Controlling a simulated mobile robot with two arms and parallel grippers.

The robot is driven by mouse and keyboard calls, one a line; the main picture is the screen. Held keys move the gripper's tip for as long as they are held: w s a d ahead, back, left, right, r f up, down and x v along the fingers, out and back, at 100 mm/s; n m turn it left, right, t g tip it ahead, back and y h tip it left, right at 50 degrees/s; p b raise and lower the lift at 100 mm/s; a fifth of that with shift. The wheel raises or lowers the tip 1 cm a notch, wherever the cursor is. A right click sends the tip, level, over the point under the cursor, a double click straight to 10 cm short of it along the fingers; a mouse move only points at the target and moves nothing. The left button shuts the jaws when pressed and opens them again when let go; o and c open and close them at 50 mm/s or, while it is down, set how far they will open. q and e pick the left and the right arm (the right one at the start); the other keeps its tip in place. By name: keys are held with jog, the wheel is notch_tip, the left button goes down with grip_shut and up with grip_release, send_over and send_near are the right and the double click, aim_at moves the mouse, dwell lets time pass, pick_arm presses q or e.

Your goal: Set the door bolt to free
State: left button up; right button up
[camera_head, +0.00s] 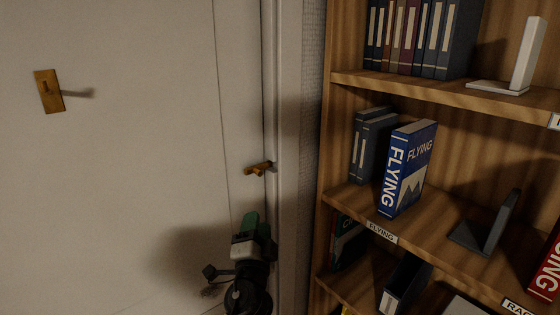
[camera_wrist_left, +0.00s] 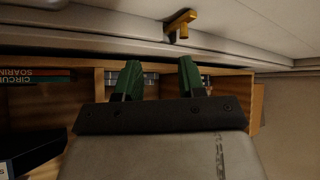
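The brass door bolt (camera_head: 259,168) sits near the right edge of the white door (camera_head: 150,150), beside the frame. It also shows at the top of the left wrist view (camera_wrist_left: 181,25), apart from my fingers. My left gripper (camera_head: 258,222), with green fingers, is just below the bolt in the head view and does not touch it. In the left wrist view my left gripper (camera_wrist_left: 159,75) has its two fingers spread with nothing between them. My right gripper is not in view.
A brass plate with a lever (camera_head: 48,90) is on the door at upper left. A wooden bookshelf (camera_head: 345,195) stands close to the right of the door frame (camera_head: 288,110), with a blue FLYING book (camera_head: 405,168) and grey and white bookends. The door face left of my arm is clear.

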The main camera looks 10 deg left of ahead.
aim_at(259, 173)
pick_arm(q)
jog(key=shift+t, duration=0.4)
jog(key=w+r, duration=0.2)
jog(key=w, duration=0.1)
jog(key=w+a+r+p, duration=0.1)
jog(key=w+r, duration=0.2)
jog(key=w+a+r+p, duration=0.1)
jog(key=w+r, duration=0.1)
jog(key=w, duration=0.1)
jog(key=shift+w+r, duration=0.1)
jog(key=shift+r, duration=0.2)
jog(key=shift+d, duration=0.1)
grip_shut()
